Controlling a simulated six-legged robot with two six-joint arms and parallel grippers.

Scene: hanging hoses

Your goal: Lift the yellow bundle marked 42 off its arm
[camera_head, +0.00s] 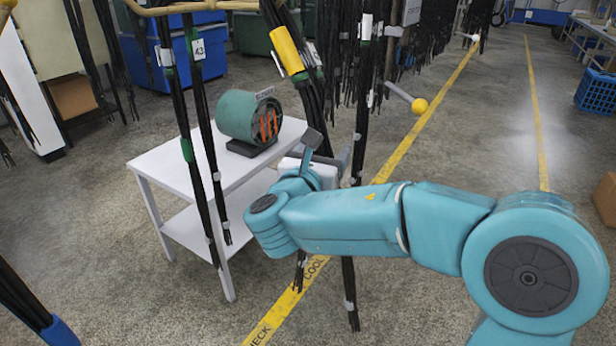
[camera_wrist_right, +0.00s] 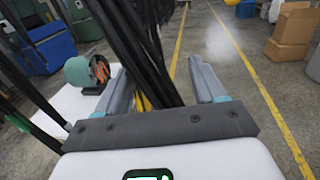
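The yellow-sleeved hose bundle (camera_head: 286,49) hangs at the top centre of the head view, its black hoses running down behind my right gripper. No number on it is readable. My right gripper (camera_head: 329,148) is well below the yellow sleeve, at the hoses. In the right wrist view its two grey fingers (camera_wrist_right: 160,88) stand wide apart, with black hoses (camera_wrist_right: 150,60) passing between them and some outside the left finger. I cannot tell whether the fingers touch them. My left gripper is not in view.
A white table (camera_head: 152,158) carries a green round device (camera_head: 247,115) left of the gripper. A bundle with a green band and a tag reading 43 (camera_head: 198,49) hangs to the left. A yellow-ball-tipped arm (camera_head: 419,106) sticks out on the right.

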